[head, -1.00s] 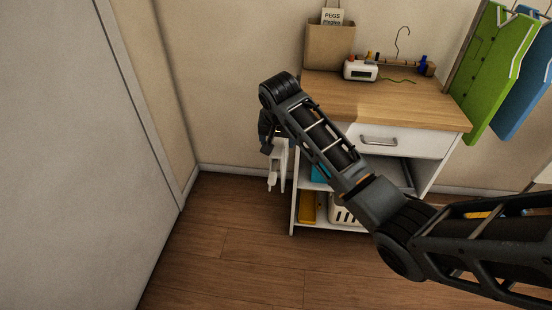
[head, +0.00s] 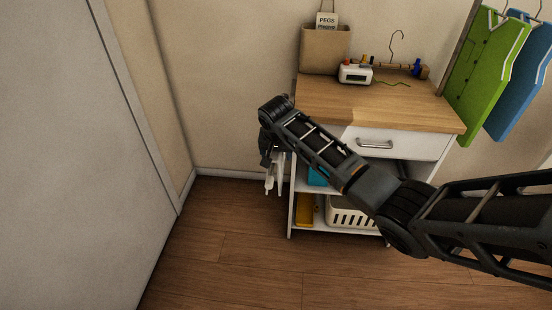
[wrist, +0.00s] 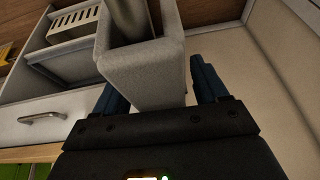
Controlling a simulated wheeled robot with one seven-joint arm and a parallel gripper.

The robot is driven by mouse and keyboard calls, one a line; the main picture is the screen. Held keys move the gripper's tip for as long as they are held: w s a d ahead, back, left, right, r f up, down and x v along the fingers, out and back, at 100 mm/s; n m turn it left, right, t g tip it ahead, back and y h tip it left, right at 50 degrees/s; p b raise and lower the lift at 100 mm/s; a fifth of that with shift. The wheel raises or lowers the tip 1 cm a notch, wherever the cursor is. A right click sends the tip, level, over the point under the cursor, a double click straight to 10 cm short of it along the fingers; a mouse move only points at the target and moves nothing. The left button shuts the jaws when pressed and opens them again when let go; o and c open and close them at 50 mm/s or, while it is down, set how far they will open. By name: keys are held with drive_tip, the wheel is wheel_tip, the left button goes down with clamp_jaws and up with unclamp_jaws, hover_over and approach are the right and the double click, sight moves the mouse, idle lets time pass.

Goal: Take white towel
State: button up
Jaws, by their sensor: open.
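The white towel (wrist: 155,75) fills the upper middle of the wrist view as a thick, pale grey-white piece folded around a round metal bar. In the head view a white hanging piece, seemingly the towel (head: 270,187), shows beside the cabinet's left side, partly hidden by my arm. My gripper (wrist: 158,88) is open, with one dark blue finger on each side of the towel. Whether the fingers touch it cannot be told. In the head view my gripper (head: 267,148) is small and dark, pointing down just left of the cabinet.
The cabinet (head: 400,145) with a wooden top and drawer stands right of my gripper. Its shelves hold a white basket (head: 350,215) and a yellow thing (head: 305,208). Floor (head: 225,255) in front is clear.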

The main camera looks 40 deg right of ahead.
drive_tip(key=shift+f, duration=0.15)
idle(0.3)
drive_tip(key=c, duration=1.3)
